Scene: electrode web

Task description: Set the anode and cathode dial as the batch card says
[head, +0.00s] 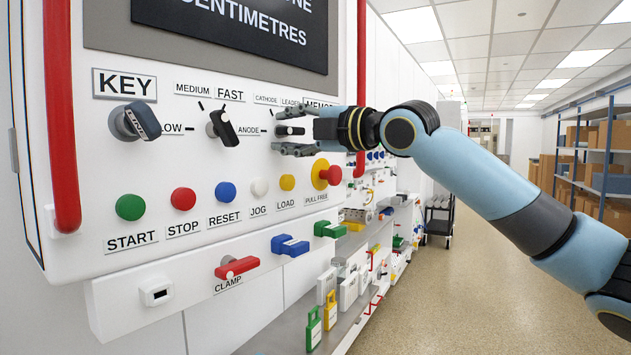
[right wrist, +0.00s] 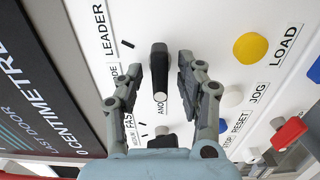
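The anode and cathode dial (head: 291,130) is a black knob on the white panel, partly hidden by my right gripper in the head view. In the right wrist view the dial (right wrist: 159,68) stands between the fingers, its pale end beside the partly hidden ANODE label. The CATHODE label (head: 266,99) and LEADER label (right wrist: 104,30) are by it. My right gripper (head: 281,131) is open around the dial; in the right wrist view (right wrist: 161,65) gaps show on both sides. My left gripper is not in view. I see no readable batch card.
The speed dial (head: 222,126) and key switch (head: 136,122) are left of the dial. A red emergency knob (head: 329,175) on a yellow base and a row of coloured buttons (head: 183,198) lie below. A red vertical rail (head: 361,60) stands close to the right.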

